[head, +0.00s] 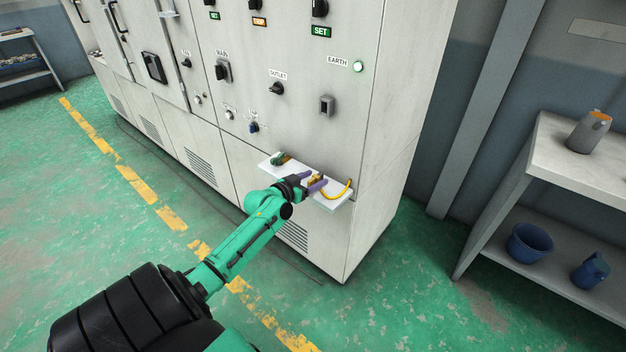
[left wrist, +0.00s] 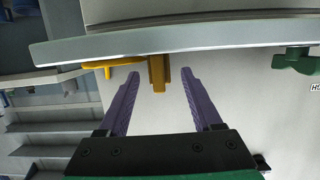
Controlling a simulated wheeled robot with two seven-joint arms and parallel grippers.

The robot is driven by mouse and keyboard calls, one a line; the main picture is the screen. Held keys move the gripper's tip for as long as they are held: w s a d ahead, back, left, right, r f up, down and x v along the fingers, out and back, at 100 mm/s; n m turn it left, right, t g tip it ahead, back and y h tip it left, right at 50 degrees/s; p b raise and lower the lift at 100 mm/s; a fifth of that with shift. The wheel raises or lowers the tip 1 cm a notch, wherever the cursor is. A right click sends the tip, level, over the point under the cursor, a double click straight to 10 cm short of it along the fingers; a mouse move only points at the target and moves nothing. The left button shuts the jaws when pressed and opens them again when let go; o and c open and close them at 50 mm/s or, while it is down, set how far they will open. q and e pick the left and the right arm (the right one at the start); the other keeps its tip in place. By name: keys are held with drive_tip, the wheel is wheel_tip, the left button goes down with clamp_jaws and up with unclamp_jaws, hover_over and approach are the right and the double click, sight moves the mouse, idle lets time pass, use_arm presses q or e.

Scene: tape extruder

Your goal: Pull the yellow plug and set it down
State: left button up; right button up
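The yellow plug (head: 317,177) is at the small white shelf (head: 271,168) on the front of the grey cabinet, with a yellow cable (head: 342,192) curving off to the right. My left gripper (head: 314,179) is at the plug, its purple fingers on either side of it. In the left wrist view the fingers (left wrist: 159,74) are apart, and the plug (left wrist: 157,75) shows between their tips with a visible gap on both sides. The plug's far end is hidden behind the shelf edge in that view. My right gripper is in neither view.
A green plug-like part (head: 280,159) sits at the shelf's left end; it also shows in the left wrist view (left wrist: 300,60). The cabinet (head: 390,130) stands close behind the shelf. A side table (head: 560,150) stands at the right. Green floor lies open in front.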

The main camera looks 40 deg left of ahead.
use_arm(q)
drive_tip(key=p+v, duration=0.1)
drive_tip(key=v, duration=1.3)
drive_tip(key=shift+s, duration=0.25)
